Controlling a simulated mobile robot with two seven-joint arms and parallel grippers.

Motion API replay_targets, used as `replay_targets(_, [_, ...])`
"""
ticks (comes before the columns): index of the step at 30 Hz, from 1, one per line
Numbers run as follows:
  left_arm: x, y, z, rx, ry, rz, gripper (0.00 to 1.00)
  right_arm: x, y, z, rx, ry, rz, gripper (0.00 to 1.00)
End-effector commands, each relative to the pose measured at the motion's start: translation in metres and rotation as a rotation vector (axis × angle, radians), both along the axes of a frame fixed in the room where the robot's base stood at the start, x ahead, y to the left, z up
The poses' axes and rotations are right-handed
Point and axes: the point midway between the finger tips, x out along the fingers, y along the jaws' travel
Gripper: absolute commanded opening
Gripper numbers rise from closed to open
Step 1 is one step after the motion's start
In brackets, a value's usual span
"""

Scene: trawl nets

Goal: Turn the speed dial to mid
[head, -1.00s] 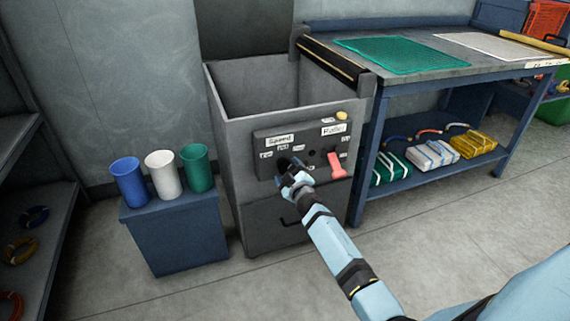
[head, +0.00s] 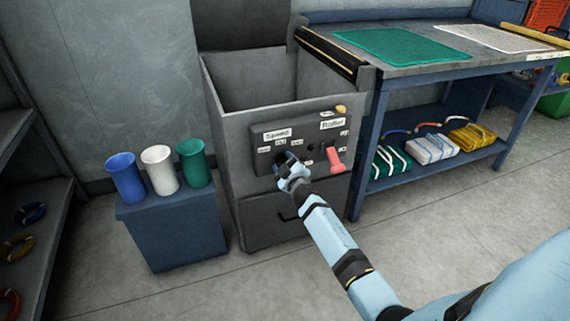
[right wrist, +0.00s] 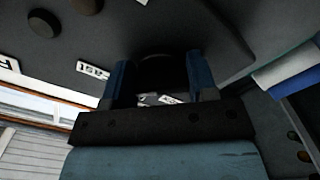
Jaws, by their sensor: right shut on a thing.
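The dark speed dial sits low on the machine's front panel, under the "Speed" label (head: 277,134) and small setting labels (head: 281,142). My right gripper (head: 287,160) is at the dial and largely covers it in the head view. In the right wrist view the dark round dial (right wrist: 160,62) lies between the two blue fingers of my right gripper (right wrist: 160,85), which is shut on it. Which setting the dial points at cannot be told. My left gripper is not in view.
A red lever (head: 335,160) stands right of the dial under the "Roller" label (head: 331,125). A yellow button (head: 340,109) is above it. Blue, white (head: 159,170) and green cups stand on a blue stand (head: 170,235) to the left. A workbench (head: 400,72) adjoins at right.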

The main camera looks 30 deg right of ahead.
Motion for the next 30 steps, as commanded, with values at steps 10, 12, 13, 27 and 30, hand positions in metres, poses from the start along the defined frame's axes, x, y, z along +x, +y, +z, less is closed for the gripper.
replay_targets(10, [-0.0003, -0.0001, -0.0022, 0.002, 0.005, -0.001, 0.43, 0.0, -0.0009, 0.0009, -0.139, 0.032, 0.0, 0.29])
replay_targets(12, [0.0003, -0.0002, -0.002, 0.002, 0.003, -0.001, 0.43, 0.0, -0.0012, 0.0013, -0.192, 0.045, 0.0, 0.29])
replay_targets(13, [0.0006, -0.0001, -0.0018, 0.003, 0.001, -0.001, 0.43, 0.0, -0.0012, 0.0015, -0.215, 0.05, 0.001, 0.29])
replay_targets(27, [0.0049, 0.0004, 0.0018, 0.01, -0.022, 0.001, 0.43, -0.0001, -0.0024, 0.0039, -0.584, 0.139, 0.0, 0.29])
replay_targets(30, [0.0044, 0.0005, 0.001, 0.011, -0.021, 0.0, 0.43, -0.0002, -0.0028, 0.0043, -0.64, 0.152, -0.001, 0.29])
